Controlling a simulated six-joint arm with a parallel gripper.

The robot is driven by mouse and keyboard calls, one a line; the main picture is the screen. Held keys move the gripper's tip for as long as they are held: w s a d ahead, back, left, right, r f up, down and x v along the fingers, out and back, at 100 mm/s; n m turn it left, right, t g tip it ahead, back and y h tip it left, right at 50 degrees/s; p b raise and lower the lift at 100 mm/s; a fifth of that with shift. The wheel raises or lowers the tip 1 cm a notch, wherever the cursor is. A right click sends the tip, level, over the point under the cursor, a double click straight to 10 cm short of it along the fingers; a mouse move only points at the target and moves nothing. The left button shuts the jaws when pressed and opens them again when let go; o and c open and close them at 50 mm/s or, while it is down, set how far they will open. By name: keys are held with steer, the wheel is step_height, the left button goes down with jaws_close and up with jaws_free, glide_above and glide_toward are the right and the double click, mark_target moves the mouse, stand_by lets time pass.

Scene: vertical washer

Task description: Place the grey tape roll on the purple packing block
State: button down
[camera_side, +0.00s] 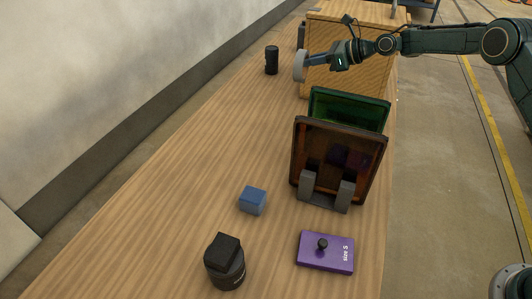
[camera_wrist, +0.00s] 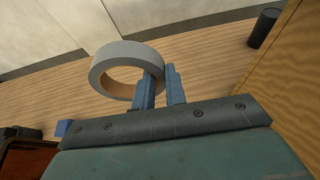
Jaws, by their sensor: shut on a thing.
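The grey tape roll (camera_side: 299,66) is held up in the air over the far part of the table. My gripper (camera_side: 308,62) is shut on its rim, one finger inside the ring and one outside. In the wrist view the roll (camera_wrist: 121,62) shows as an open ring at the fingertips of my gripper (camera_wrist: 158,80). The purple packing block (camera_side: 325,252) lies flat on the table near the front right edge. It has a dark knobbed peg on top and a "size S" label. The roll is far from the block.
A rack with an amber panel (camera_side: 336,160) and a green panel (camera_side: 352,107) stands between my gripper and the block. A blue cube (camera_side: 252,200), a black lens-like object (camera_side: 225,262), a black cylinder (camera_side: 271,60) and a wooden crate (camera_side: 350,60) also stand there. The table's left middle is clear.

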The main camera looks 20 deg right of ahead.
steer(key=shift+r, duration=1.1)
step_height(320, 180, up, 7)
steer(key=s+a+n+g+y, duration=0.1)
steer(key=s+a+n+g, duration=0.25)
steer(key=s+a, duration=0.65)
steer(key=s+a+n+g+y, duration=0.2)
steer(key=s+a+n, duration=0.2)
steer(key=s, duration=1.2)
steer(key=s+a+n+g+y, duration=0.1)
steer(key=s+a+n+g, duration=0.4)
steer(key=s, duration=0.8)
steer(key=shift+w+a+f+m+t, duration=0.15)
steer(key=shift+f+t, duration=0.25)
steer(key=shift+f, duration=0.45)
steer(key=shift+a+f+m+t, duration=0.25)
steer(key=shift+f+m+t, duration=0.1)
steer(key=shift+f, duration=0.45)
steer(key=shift+w+a+f+m+t, duration=0.15)
steer(key=shift+f+t, duration=0.25)
steer(key=shift+f, duration=0.45)
steer(key=shift+s, duration=0.1)
step_height(320, 180, down, 16)
